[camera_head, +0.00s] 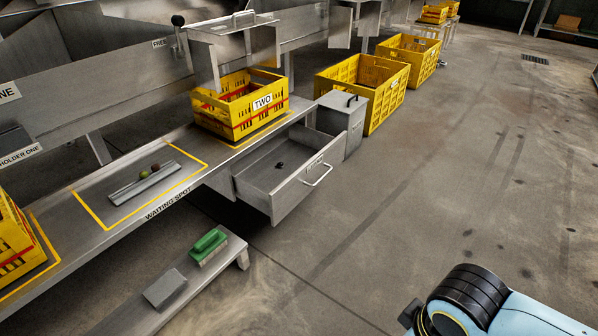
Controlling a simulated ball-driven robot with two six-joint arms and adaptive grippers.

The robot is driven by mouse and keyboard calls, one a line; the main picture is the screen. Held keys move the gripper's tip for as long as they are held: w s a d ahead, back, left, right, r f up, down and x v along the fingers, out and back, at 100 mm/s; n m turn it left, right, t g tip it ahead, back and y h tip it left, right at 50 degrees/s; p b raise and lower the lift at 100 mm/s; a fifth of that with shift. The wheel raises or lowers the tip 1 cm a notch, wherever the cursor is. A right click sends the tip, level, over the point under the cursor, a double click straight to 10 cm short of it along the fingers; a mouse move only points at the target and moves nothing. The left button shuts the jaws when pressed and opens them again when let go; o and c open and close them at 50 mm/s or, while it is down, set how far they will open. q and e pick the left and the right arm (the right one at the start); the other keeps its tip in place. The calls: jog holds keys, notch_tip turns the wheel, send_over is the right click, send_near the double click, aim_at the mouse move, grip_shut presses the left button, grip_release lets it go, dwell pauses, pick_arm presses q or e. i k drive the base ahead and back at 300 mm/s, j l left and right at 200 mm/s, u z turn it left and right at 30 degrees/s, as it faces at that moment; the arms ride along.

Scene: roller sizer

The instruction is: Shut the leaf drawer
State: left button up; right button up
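The leaf drawer (289,203) is a grey metal drawer under the steel bench, right of the middle-left. It stands pulled out, and its inside is open to view. A bar handle (318,176) is on its front, next to a small label too small to read. A small dark thing (279,165) lies inside the drawer. Neither gripper is in view. Part of my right arm shows at the lower right, well apart from the drawer.
A yellow crate marked TWO (262,103) stands on the bench above the drawer. A grey lidded box (341,122) stands just beyond the drawer. A low shelf (233,246) with a green-handled brush (208,246) is nearer. The floor (420,200) to the right is clear.

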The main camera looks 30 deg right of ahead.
aim_at(308, 156)
jog(key=i+l, duration=0.35)
jog(key=i+l+z, duration=0.1)
jog(key=i+l, duration=0.25)
jog(key=l, duration=0.2)
